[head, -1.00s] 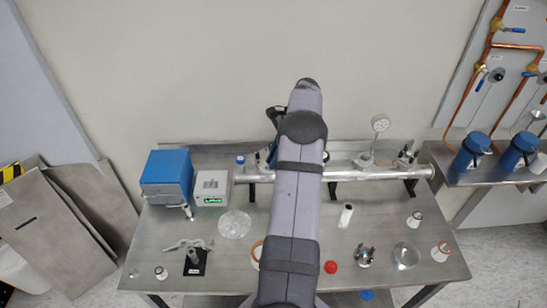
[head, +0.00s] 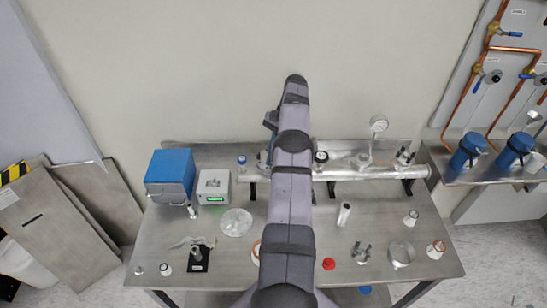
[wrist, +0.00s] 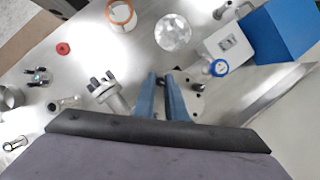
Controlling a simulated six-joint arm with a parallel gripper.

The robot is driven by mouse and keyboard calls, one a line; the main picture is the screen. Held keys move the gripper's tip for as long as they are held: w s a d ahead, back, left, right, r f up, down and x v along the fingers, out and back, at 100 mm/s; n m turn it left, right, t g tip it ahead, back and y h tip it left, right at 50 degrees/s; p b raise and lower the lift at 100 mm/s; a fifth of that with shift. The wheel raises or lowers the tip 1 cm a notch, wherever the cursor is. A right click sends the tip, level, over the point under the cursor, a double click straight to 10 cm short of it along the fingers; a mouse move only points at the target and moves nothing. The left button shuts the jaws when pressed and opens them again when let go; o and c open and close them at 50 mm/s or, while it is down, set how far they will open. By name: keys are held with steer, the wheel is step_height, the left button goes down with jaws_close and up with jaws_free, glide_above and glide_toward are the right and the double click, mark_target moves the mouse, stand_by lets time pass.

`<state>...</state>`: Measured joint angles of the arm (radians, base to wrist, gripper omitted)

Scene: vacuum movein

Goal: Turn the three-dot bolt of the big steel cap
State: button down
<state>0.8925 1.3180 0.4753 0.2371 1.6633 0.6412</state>
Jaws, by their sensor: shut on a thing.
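The big steel cap (wrist: 194,88) is a pale round flange with dark bolts around it. In the wrist view it lies just behind and to the right of my fingers. My gripper (wrist: 162,78) has two blue fingers reaching onto its edge, shut on a bolt there. The bolt is mostly hidden between the fingers, and I cannot make out its dots. In the head view my arm covers the gripper and most of the cap.
Another bolted fitting (wrist: 107,90) stands close left of my fingers. A blue-capped bottle (wrist: 217,68) is close on the right. Loose parts lie on the front table.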

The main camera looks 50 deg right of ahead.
stand_by(0.3)
steer(key=c, duration=2.1)
jaws_free()
steer(key=shift+r, duration=0.15)
steer(key=shift+r, duration=0.2)
step_height(320, 180, up, 10)
steer(key=p, duration=0.2)
steer(key=shift+f+p, duration=0.25)
steer(key=shift+p, duration=0.05)
